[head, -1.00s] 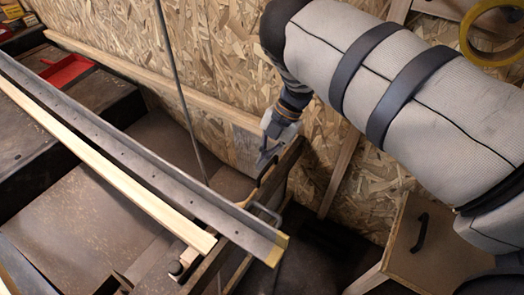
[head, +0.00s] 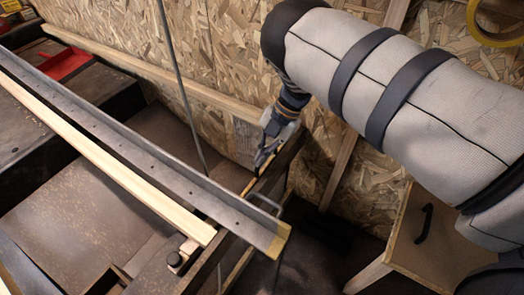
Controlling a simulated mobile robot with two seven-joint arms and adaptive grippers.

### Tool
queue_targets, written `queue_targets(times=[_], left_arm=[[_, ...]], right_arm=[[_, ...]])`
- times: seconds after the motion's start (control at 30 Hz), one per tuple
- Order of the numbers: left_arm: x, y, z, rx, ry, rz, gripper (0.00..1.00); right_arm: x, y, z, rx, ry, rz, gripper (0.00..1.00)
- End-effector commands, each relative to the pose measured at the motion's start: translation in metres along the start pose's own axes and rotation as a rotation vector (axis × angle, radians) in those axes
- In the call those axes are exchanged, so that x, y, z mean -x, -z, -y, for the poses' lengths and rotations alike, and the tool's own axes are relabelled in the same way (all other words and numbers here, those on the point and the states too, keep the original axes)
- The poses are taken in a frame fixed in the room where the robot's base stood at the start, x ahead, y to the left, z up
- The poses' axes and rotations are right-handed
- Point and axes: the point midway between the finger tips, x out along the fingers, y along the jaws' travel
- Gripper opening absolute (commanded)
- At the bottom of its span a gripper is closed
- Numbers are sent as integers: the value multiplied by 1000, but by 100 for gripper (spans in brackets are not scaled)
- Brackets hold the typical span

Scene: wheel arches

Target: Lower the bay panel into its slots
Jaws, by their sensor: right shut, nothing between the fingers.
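A dark board (head: 279,166) stands on edge beyond the end of the metal bar, with a thin yellow strip along part of it; it looks like the bay panel, but I cannot be sure. A bent metal loop (head: 266,203) shows beside it. My right gripper (head: 263,162) points down at the board's upper edge, close to the wall. It is shut with nothing held; whether it touches the board is unclear. The slots cannot be made out, and the board's lower part is hidden. My left gripper is out of view.
A long metal angle bar (head: 132,152) with a yellow end and a pale wooden strip (head: 110,165) cross the left side. A thin upright rod (head: 178,80) stands before the chipboard wall (head: 215,40). A wooden box with a black handle (head: 415,240) stands at lower right.

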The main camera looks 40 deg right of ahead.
Motion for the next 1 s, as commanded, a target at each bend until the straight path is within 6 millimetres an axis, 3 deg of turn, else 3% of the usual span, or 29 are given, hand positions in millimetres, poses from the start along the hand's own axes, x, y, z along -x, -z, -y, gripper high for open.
queue_targets(times=[0.03,0.43,0.57,1.0], left_arm=[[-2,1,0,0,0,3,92],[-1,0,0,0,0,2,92],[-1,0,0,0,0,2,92],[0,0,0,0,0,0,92]], right_arm=[[-17,-1,19,-20,35,-5,0],[-14,-2,17,-20,35,-5,0],[-14,-2,17,-20,34,-5,22],[-9,-2,12,-14,24,-1,22]])
